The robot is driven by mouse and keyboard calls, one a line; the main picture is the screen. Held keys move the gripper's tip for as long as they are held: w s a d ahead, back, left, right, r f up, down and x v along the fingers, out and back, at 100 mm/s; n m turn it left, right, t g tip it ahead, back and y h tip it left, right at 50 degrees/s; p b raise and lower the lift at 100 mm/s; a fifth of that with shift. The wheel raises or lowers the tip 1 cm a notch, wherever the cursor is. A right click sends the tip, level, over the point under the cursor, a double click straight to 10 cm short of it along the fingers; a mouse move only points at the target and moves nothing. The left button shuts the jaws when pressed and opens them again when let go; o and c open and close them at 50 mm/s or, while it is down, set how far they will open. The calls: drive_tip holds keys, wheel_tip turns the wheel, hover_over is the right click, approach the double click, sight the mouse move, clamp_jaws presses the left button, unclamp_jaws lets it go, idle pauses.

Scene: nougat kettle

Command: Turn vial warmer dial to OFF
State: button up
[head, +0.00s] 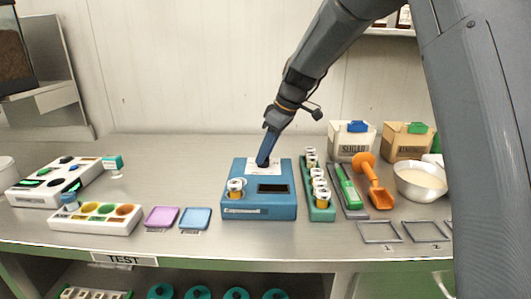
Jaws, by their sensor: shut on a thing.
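The vial warmer (240,211) is a blue box near the middle of the steel bench, with a dark display window (272,188) and a white label plate (250,164) on its top. A vial with a white cap (236,188) stands at its left side. My gripper (263,161) points down onto the white plate at the back of the warmer, shut on the dial. The fingers cover the dial, so its pointer and its setting cannot be read.
A green rack (319,208) of capped vials stands close to the warmer's right. An orange scoop (375,182), a bowl (421,183) and bins labelled sugar (352,147) and almond (401,146) are further right. Purple (161,217) and blue (195,218) pads lie left. Bench behind the warmer is clear.

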drive_tip(key=o, duration=1)
drive_tip(key=shift+d, duration=0.1)
drive_tip(key=shift+r, duration=0.1)
drive_tip(key=shift+b+v, duration=0.6)
drive_tip(key=shift+v, duration=3.2)
drive_tip(key=shift+d, duration=0.1)
